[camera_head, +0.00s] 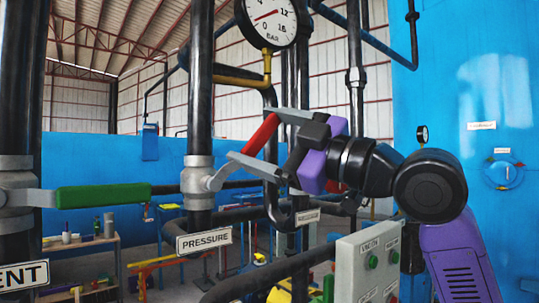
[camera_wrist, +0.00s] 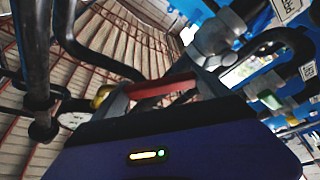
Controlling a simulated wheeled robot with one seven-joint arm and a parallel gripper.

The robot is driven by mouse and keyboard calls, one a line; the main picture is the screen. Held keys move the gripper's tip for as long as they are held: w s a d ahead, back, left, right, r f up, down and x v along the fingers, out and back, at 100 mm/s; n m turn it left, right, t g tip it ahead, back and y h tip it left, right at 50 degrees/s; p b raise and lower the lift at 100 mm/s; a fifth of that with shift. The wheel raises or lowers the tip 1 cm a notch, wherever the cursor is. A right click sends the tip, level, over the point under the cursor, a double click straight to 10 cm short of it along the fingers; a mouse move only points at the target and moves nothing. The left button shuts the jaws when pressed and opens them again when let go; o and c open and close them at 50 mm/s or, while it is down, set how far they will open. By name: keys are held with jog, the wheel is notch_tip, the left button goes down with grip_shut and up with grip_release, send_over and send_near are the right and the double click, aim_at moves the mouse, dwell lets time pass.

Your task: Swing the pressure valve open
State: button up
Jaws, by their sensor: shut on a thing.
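The pressure valve (camera_head: 198,175) is a grey body on a vertical black pipe, above a white PRESSURE sign (camera_head: 204,240). Its red lever handle (camera_head: 264,134) slants up and to the right from the body. My gripper (camera_head: 254,136) comes from the right, with one grey finger above the handle and one below, shut on it. In the wrist view, the red handle (camera_wrist: 163,86) lies between the fingertips (camera_wrist: 160,92), and the grey valve body (camera_wrist: 217,36) shows beyond. The handle's outer end is partly hidden by the gripper in the head view.
A green-handled valve (camera_head: 103,196) with a VENT sign stands at left, its handle reaching toward the pressure pipe. A pressure gauge (camera_head: 270,20) hangs above. A grey control box (camera_head: 365,262) stands below my arm. A blue vessel (camera_head: 470,90) fills the right side.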

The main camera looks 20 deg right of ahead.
aim_at(243, 149)
jog(key=shift+s+a+r+n+g, duration=0.2)
jog(key=shift+a+r+n+g, duration=0.4)
jog(key=shift+n, duration=0.6)
jog(key=a+n, duration=0.1)
jog(key=a+r+n+g+p, duration=0.1)
jog(key=shift+s+a+r+n, duration=0.1)
jog(key=shift+s+n, duration=0.25)
jog(key=shift+n, duration=0.05)
jog(key=shift+s+a+r+n+g+p, duration=0.1)
jog(key=shift+s+a+n+g+p, duration=0.15)
jog(key=shift+a+n, duration=0.35)
jog(key=shift+s+a+n+g+p, duration=0.1)
jog(key=shift+a+n+g+p, duration=0.1)
jog(key=shift+a+n, duration=0.45)
jog(key=shift+s+a+r+n+g+p, duration=0.1)
jog(key=shift+s+a+n+g+p, duration=0.15)
jog(key=shift+a+n, duration=0.35)
jog(key=shift+d+f+n, duration=0.1)
jog(key=shift+n, duration=0.15)
jog(key=o, duration=1.9)
jog(key=shift+d, duration=0.1)
